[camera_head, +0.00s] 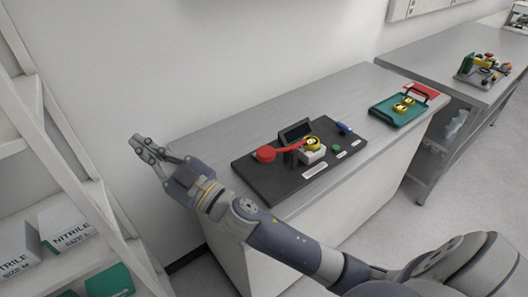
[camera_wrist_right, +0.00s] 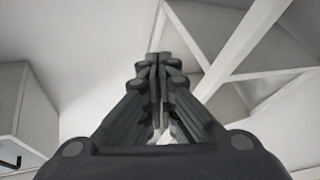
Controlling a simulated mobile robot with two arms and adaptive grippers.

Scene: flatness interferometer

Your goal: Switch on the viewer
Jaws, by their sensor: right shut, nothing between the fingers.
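The viewer appears to be the apparatus on a black base plate (camera_head: 262,178) on the grey bench. It has a dark upright panel (camera_head: 296,130), a red round part with an arm (camera_head: 266,154), a gold round piece on a white block (camera_head: 313,156), a small green button-like part (camera_head: 336,148) and a blue piece (camera_head: 344,128). Which part is its switch is not clear. My right gripper (camera_head: 138,145) is raised left of the bench, well apart from the plate. In the right wrist view its fingers (camera_wrist_right: 158,65) are together and empty. My left gripper is not seen.
A green tray (camera_head: 385,117) with gold pieces and a red item (camera_head: 420,91) sit at the bench's right end. A second bench (camera_head: 440,48) holds another device (camera_head: 485,68). White shelves (camera_head: 60,160) with nitrile boxes (camera_head: 66,226) stand close at left.

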